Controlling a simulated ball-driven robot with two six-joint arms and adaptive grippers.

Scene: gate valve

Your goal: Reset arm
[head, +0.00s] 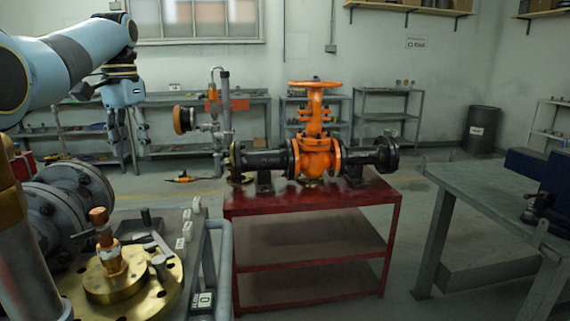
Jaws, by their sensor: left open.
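My left gripper (128,138) hangs pointing down at the upper left, at the end of my pale blue left arm (70,60). Its fingers are apart and nothing shows between them. It is to the left of the orange gate valve (317,150) and well apart from it. The valve has an orange handwheel on top and black flanged pipes on both sides. It sits on a red table (330,198). My right gripper is not in the head view.
A cart (213,240) at the lower left carries a brass flanged part (118,285) and grey flanges (60,200). A grey workbench (480,190) with a blue vise (540,180) stands at the right. Shelves and a dark barrel (482,128) line the back wall. Floor shows between the tables.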

